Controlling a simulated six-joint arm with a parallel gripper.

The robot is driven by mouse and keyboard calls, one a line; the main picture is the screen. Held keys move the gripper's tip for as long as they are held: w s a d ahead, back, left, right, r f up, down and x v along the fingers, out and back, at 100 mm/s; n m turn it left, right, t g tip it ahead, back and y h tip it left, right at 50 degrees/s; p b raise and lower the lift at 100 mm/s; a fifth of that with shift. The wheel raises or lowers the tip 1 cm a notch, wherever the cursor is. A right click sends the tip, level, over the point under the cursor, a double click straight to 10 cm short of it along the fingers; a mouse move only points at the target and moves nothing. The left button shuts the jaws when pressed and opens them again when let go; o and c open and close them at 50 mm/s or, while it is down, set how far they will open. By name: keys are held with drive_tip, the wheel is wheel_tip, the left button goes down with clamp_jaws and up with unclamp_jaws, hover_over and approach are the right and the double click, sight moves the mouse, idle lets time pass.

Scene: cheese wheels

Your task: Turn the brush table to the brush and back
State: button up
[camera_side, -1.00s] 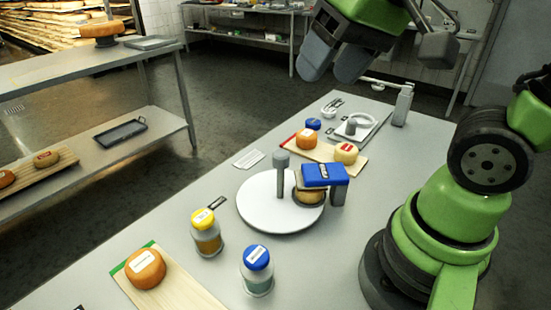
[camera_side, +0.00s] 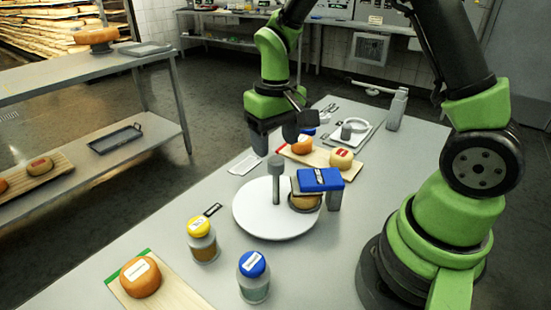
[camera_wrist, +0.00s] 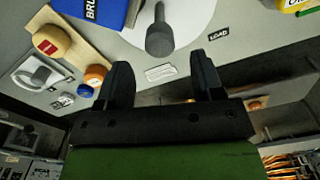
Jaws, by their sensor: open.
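The brush table is a round white turntable (camera_side: 258,222) on the grey work table. A grey upright handle (camera_side: 276,180) with a thick knob stands on it; the handle (camera_wrist: 160,38) also shows ahead of my fingers in the wrist view. The blue brush (camera_side: 320,180) stands fixed at the turntable's right edge, over a small cheese wheel (camera_side: 305,202). The brush (camera_wrist: 92,10) also shows at the top of the wrist view. My gripper (camera_side: 275,140) is open and empty, pointing down above and behind the handle, apart from it. Its fingers (camera_wrist: 160,80) are spread wide in the wrist view.
A board (camera_side: 312,156) with an orange and a yellow cheese lies behind the turntable, near a scale (camera_side: 355,130). A yellow-capped jar (camera_side: 202,240), a blue-capped jar (camera_side: 253,277) and a green-edged board (camera_side: 180,295) stand in front. A LOAD label (camera_wrist: 218,34) lies beside the turntable.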

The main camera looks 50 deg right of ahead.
sight(275, 158)
drive_tip(key=shift+f, duration=2.35)
drive_tip(key=shift+c, duration=0.4)
clamp_jaws()
